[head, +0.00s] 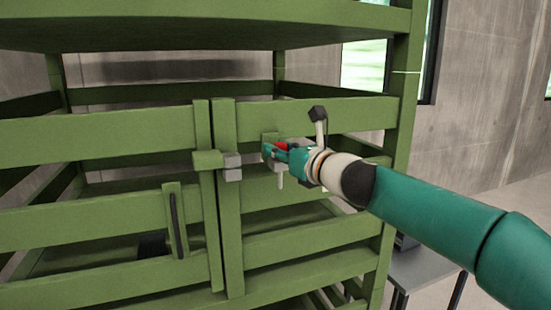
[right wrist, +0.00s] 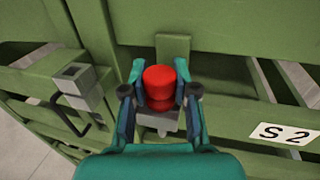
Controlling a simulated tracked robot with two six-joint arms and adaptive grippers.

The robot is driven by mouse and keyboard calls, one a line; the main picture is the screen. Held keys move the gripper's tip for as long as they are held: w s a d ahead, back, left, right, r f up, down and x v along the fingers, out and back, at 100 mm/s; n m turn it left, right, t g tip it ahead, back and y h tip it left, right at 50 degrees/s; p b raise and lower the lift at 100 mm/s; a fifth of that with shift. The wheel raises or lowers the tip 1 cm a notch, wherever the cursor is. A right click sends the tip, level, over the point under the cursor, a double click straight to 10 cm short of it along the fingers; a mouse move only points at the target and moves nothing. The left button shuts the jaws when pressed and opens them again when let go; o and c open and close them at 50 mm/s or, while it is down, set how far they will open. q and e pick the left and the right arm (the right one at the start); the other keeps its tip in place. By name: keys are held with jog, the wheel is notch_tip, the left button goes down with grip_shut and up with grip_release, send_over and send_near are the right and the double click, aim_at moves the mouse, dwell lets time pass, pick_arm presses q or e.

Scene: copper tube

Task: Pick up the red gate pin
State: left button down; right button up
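The red gate pin (right wrist: 160,88) has a round red head. In the right wrist view it stands between the two fingers of my right gripper (right wrist: 160,75), above a grey bracket (right wrist: 158,121) on the green gate. The fingers lie close on both sides of the head; whether they press on it is not clear. In the head view a little of the red pin (head: 281,147) shows by my teal right gripper (head: 268,152), and a pale rod (head: 280,181) points down below it. My left gripper is not in view.
The green slatted gate (head: 228,260) fills the left and middle. A grey latch block (head: 232,166) sits left of my right gripper and also shows in the right wrist view (right wrist: 76,76). A white "S 2" label (right wrist: 282,133) is on a slat. A grey table (head: 430,275) stands at the lower right.

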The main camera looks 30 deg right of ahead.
grip_shut()
notch_tip(320, 180, up, 10)
jog(key=p, duration=0.9)
